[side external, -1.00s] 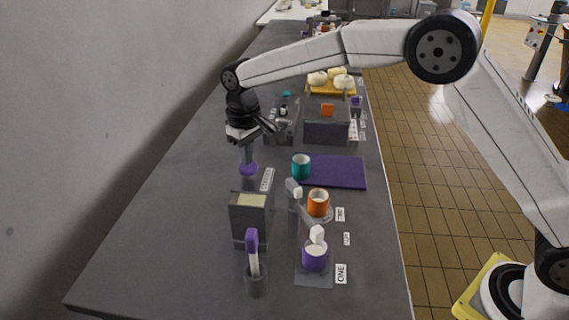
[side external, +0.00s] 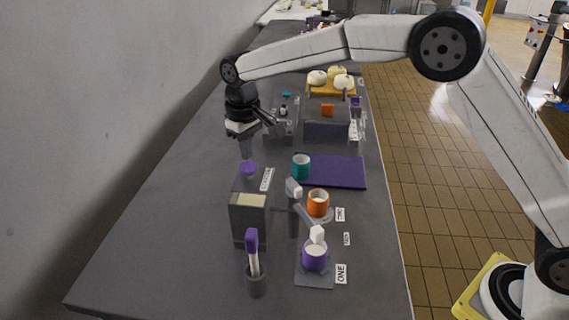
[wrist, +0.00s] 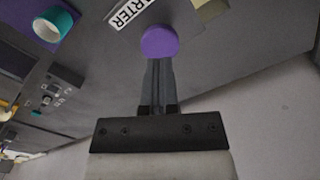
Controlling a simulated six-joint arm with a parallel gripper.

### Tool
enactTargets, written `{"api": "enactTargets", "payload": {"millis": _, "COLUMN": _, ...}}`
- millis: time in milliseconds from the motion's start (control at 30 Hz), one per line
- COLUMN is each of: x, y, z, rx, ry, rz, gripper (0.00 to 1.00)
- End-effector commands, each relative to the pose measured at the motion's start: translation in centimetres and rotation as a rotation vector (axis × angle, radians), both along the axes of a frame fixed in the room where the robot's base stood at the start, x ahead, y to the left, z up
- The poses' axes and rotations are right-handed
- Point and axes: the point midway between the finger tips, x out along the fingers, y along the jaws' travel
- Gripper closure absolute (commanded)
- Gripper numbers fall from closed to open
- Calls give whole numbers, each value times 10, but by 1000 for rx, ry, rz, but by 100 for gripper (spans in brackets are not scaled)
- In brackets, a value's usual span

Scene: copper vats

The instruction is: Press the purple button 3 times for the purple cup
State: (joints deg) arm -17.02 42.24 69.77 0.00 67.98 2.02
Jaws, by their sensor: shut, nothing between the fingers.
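The purple button (side external: 249,169) is a round cap on a grey box at the left of the bench, with a white label beside it. It also shows in the wrist view (wrist: 159,42), just beyond my fingertips. My gripper (side external: 246,155) is shut and empty, pointing down above the button, with a small gap visible in the side view. The purple cup (side external: 315,258) stands upright on a grey plate by the label ONE, with pale contents and a white block above its rim.
A grey box (side external: 249,220) and a purple-handled tool in a holder (side external: 253,262) are nearer the camera. The bench's left strip is clear.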

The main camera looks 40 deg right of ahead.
Motion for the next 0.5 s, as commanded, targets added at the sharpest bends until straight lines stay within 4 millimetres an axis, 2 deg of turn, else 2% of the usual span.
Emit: {"api": "enactTargets", "payload": {"millis": 500, "x": 0, "y": 0, "z": -10, "rx": 0, "ry": 1, "rz": 0, "gripper": 100}}
